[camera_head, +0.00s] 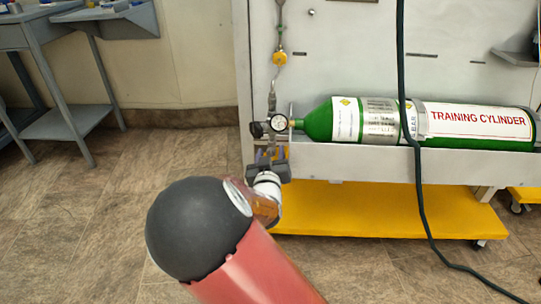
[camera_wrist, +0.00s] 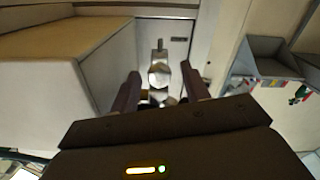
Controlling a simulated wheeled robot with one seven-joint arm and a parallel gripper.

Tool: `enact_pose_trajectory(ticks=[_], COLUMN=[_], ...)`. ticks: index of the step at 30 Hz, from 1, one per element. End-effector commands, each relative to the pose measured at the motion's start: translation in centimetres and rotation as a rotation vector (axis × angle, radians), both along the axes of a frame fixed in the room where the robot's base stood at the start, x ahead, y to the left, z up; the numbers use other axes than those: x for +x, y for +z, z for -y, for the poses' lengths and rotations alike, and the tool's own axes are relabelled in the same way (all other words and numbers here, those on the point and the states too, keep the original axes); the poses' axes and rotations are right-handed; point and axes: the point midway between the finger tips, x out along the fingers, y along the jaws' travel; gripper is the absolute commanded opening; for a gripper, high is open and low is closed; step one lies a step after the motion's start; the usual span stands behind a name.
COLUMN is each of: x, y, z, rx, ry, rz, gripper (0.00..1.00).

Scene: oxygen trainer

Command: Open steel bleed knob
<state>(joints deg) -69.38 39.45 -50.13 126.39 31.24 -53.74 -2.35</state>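My gripper (camera_head: 270,153) is at the regulator, just below the pressure gauge (camera_head: 278,120) in the head view. In the wrist view its two dark fingers (camera_wrist: 160,82) stand apart, with silver metal parts between and beyond them. A round silver piece (camera_wrist: 158,74) shows between the fingertips; I cannot tell whether it is the steel bleed knob or the gauge. A dark knob (camera_head: 256,130) sits left of the gauge. I cannot make out the bleed knob in the head view, where my gripper covers the lower regulator. No finger contact can be made out.
A green training cylinder (camera_head: 470,120) lies on the grey stand, right of the regulator. A dark hose (camera_head: 412,140) hangs in front of it. A yellow lower shelf (camera_head: 390,210) juts out below. A grey table (camera_head: 75,110) stands left, with open floor between.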

Motion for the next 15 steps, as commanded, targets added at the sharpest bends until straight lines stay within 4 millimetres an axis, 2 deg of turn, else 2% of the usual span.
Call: enact_pose_trajectory(ticks=[1, 10, 15], x=[-0.01, -0.03, -0.04], y=[0.00, 0.00, 0.03], z=[0.00, 0.00, 0.00], rx=[0.000, 0.000, -0.008], ry=[0.000, 0.000, 0.000], rz=[0.000, 0.000, 0.000], gripper=[0.40, 0.02, 0.02])
